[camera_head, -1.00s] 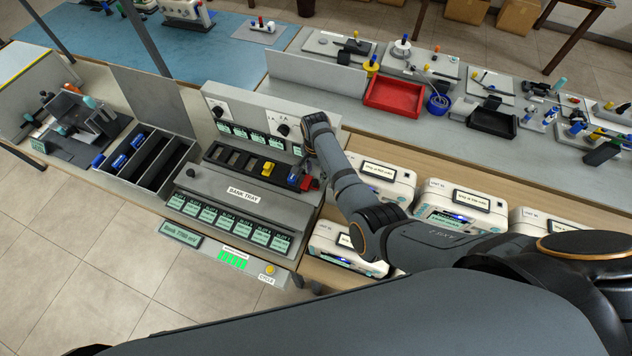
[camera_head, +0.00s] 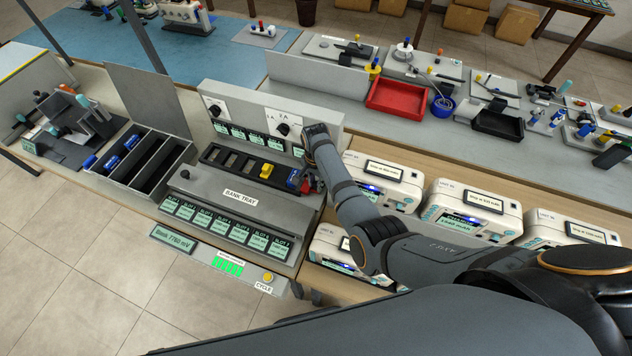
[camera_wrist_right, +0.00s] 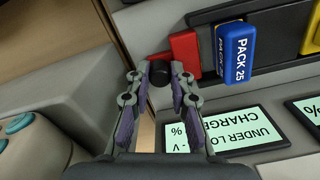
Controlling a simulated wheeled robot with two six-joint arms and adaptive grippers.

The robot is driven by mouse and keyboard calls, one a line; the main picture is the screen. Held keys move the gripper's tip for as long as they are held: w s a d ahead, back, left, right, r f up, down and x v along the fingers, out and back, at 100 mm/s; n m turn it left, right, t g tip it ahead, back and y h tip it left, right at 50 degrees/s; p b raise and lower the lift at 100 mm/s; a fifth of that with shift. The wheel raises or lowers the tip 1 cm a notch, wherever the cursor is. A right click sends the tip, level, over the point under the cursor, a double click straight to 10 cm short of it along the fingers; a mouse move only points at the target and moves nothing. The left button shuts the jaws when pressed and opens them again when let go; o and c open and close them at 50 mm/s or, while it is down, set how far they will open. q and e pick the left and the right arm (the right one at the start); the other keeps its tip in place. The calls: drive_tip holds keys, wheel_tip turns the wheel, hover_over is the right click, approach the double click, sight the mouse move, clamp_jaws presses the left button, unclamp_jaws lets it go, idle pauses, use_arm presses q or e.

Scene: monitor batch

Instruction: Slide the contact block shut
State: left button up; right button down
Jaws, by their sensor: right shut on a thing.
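The red contact block (camera_head: 306,186) is at the right end of the bank tray (camera_head: 222,183). In the wrist view the red block (camera_wrist_right: 186,53) has a black knob (camera_wrist_right: 160,88) on its side. My right gripper (camera_wrist_right: 160,72) is shut on this knob; in the head view the gripper (camera_head: 307,176) partly hides the block. The blue pack labelled PACK 25 (camera_wrist_right: 236,48) stands beside the block, with a narrow dark gap between them. A yellow pack (camera_head: 266,171) sits further left in the tray. My left gripper is not in view.
A dark divided bin (camera_head: 145,165) with blue packs stands left of the tray. Several white units (camera_head: 385,181) stand close to the right of my right arm. A panel with dials (camera_head: 283,130) rises behind the tray. A yellow cycle button (camera_head: 267,277) is in front.

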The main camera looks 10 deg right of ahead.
drive_tip(key=shift+w+a+f+b, duration=0.1)
drive_tip(key=shift+w+a+b, duration=0.45)
drive_tip(key=shift+a, duration=0.3)
drive_tip(key=c, duration=1.2)
unclamp_jaws()
wheel_tip(320, 180, up, 8)
drive_tip(key=shift+f, duration=0.15)
drive_tip(key=shift+f, duration=0.1)
